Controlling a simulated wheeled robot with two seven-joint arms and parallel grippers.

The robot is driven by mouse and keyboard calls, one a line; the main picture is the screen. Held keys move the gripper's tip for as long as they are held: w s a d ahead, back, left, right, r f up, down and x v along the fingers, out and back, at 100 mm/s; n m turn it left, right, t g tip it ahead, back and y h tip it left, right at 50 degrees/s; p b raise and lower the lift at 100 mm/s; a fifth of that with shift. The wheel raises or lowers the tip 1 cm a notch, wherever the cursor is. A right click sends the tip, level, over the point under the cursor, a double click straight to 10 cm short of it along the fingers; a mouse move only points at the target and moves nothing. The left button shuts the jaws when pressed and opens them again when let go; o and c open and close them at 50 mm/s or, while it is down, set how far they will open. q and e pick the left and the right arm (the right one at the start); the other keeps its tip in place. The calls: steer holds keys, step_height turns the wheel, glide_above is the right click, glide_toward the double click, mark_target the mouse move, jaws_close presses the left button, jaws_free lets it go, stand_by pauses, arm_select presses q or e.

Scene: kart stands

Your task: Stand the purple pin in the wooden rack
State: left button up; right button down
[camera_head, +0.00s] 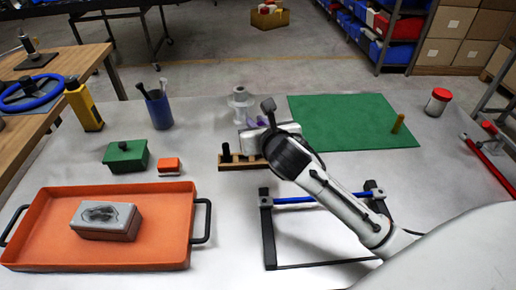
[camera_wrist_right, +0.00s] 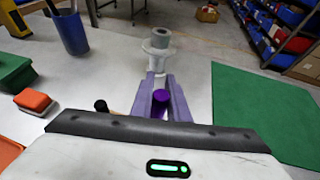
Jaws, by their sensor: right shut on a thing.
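The purple pin (camera_wrist_right: 160,99) stands between the two lilac fingers of my right gripper (camera_wrist_right: 160,90) in the right wrist view, and they are shut on it. In the head view my right gripper (camera_head: 258,122) is above and just behind the wooden rack (camera_head: 232,166), and the pin is mostly hidden there. The rack is a low block on the table with a black pin (camera_head: 226,151) upright at its left end. My gripper and wrist hide the rack's right end. I cannot tell whether the purple pin touches the rack. My left gripper is not in view.
A grey-white spool (camera_head: 240,104) stands just behind the gripper. A brass pin (camera_head: 398,123) stands on the green mat (camera_head: 340,115). A black frame with a blue bar (camera_head: 296,200) is in front. A green box (camera_head: 126,156), orange block (camera_head: 168,166) and orange tray (camera_head: 40,215) are left.

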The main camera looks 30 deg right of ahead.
steer(key=shift+f+b, duration=0.4)
steer(key=shift+f, duration=2.7)
steer(key=shift+f, duration=0.1)
steer(key=c, duration=1.7)
jaws_free()
steer(key=v, duration=1.2)
steer(key=shift+a+p, duration=0.1)
steer(key=shift+p, duration=0.3)
